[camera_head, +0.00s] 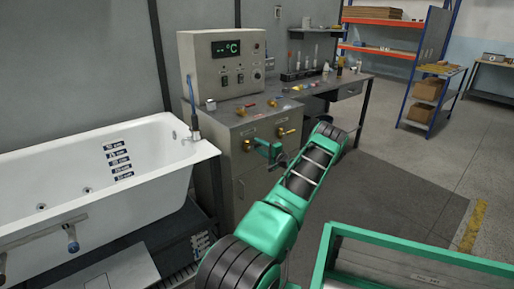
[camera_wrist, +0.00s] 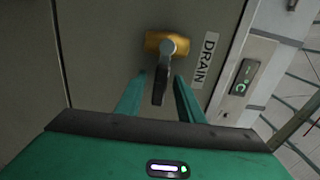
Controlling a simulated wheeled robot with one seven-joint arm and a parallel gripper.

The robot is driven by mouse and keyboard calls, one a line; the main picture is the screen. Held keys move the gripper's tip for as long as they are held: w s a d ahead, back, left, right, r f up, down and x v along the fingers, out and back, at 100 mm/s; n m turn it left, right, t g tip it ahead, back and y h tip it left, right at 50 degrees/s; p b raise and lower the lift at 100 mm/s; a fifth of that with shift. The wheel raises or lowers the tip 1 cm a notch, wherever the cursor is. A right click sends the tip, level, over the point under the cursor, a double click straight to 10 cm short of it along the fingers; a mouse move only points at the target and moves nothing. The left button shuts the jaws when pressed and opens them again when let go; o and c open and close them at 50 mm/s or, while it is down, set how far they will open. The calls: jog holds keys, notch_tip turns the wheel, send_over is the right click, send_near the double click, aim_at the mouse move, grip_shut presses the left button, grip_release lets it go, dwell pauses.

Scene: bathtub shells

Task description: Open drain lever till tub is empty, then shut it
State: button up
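The drain lever (camera_wrist: 160,84) is a dark grey handle on a brass valve (camera_wrist: 167,43), beside a label reading DRAIN (camera_wrist: 204,61) in the wrist view. The handle points down the picture, with its end between my gripper's fingertips (camera_wrist: 160,82). The fingers are apart, with gaps visible on both sides of the handle. In the head view my gripper (camera_head: 264,149) is at the cabinet front, by a brass valve (camera_head: 248,145). The white tub (camera_head: 90,166) is at left, with level labels (camera_head: 119,160) inside. I cannot make out a water surface.
The grey cabinet (camera_head: 236,187) carries a control box (camera_head: 222,66) with a temperature display. Another brass valve (camera_head: 283,133) is to the right. A green-framed cart (camera_head: 400,254) stands at the front right. A workbench (camera_head: 325,83) runs behind; open floor lies to the right.

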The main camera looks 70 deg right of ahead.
jog(key=v, duration=1)
jog(key=shift+f, duration=0.1)
jog(key=shift+a, duration=0.1)
